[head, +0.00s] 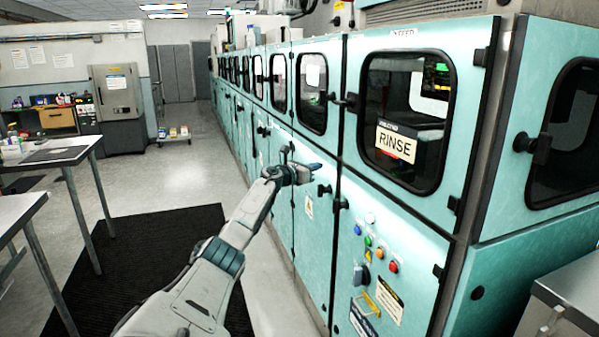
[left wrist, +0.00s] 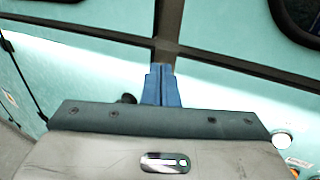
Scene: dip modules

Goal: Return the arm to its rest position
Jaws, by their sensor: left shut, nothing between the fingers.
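My left arm (head: 222,258) reaches forward from the bottom of the head view toward the teal machine (head: 335,215). My left gripper (head: 312,167) is in front of the machine's lower panels, near the seam below the windows. In the left wrist view its blue fingers (left wrist: 161,85) are together with nothing between them, and the machine's teal panels and a dark seam lie behind them. I cannot tell whether the fingertips touch the panel. My right gripper is not in view.
The machine has a RINSE window (head: 405,120), dark latches and a panel of coloured buttons (head: 375,243). A table (head: 45,157) stands at the left. A black mat (head: 150,265) lies on the floor. A grey cabinet (head: 565,300) is at the lower right.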

